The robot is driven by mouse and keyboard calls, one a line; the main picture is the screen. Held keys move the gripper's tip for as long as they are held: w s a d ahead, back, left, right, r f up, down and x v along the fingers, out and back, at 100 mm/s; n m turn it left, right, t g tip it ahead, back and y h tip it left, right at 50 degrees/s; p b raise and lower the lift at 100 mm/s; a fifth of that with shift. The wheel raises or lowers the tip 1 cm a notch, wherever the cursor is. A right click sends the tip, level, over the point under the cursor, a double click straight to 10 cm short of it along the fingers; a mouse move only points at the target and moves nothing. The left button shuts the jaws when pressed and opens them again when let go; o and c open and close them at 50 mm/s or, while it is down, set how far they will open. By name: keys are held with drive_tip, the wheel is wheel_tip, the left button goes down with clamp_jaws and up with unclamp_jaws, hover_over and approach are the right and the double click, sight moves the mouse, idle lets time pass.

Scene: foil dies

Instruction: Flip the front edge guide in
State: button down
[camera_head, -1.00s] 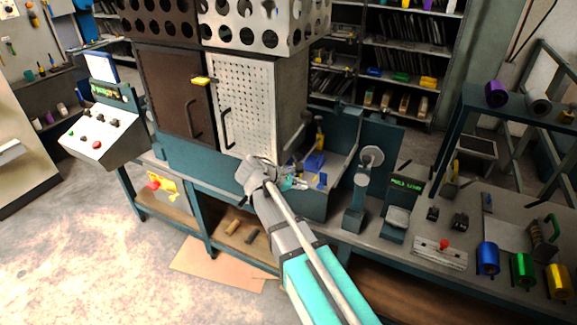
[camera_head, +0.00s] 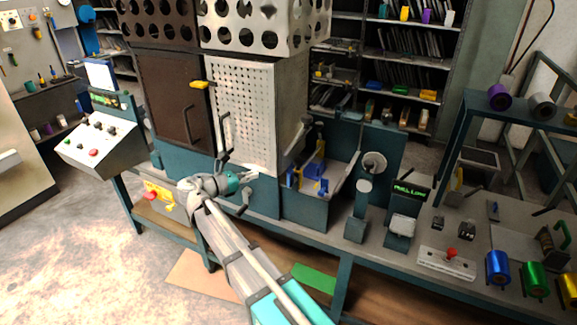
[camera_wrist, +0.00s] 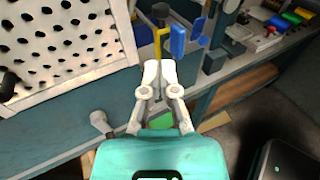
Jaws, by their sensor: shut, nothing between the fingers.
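The open bay (camera_head: 305,212) right of the perforated door holds several small blue plates, the edge guides as far as I can tell. One blue plate (camera_head: 294,177) stands at the bay's near left side, another (camera_head: 321,187) to its right. I cannot tell which is the front guide. In the wrist view, a blue plate (camera_wrist: 178,41) stands beside a yellow post with a dark knob (camera_wrist: 161,14), just beyond my fingertips. My gripper (camera_head: 254,174) is shut and empty, left of the bay, before the perforated door's lower edge. Its fingertips (camera_wrist: 160,72) meet in the wrist view.
The perforated door (camera_head: 244,112) is left of the bay. A crank-like handle (camera_wrist: 100,122) projects from the cabinet front, left of my fingers. Right of the bay stand a post with a round disc (camera_head: 374,163) and a small display (camera_head: 410,191). The floor in front is open.

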drive_tip(key=shift+w+d, duration=0.1)
drive_tip(key=b+x, duration=0.1)
drive_tip(key=x, duration=1.2)
drive_tip(key=shift+w+d+b, duration=0.2)
drive_tip(key=shift+d+b, duration=0.15)
drive_tip(key=shift+w, duration=0.1)
drive_tip(key=shift+w+d, duration=0.3)
drive_tip(key=shift+w, duration=0.3)
drive_tip(key=shift+w+d, duration=0.35)
drive_tip(key=shift+w, duration=0.3)
drive_tip(key=shift+s, duration=0.1)
drive_tip(key=p+v, duration=0.1)
drive_tip(key=v, duration=1.3)
drive_tip(key=shift+p, duration=0.3)
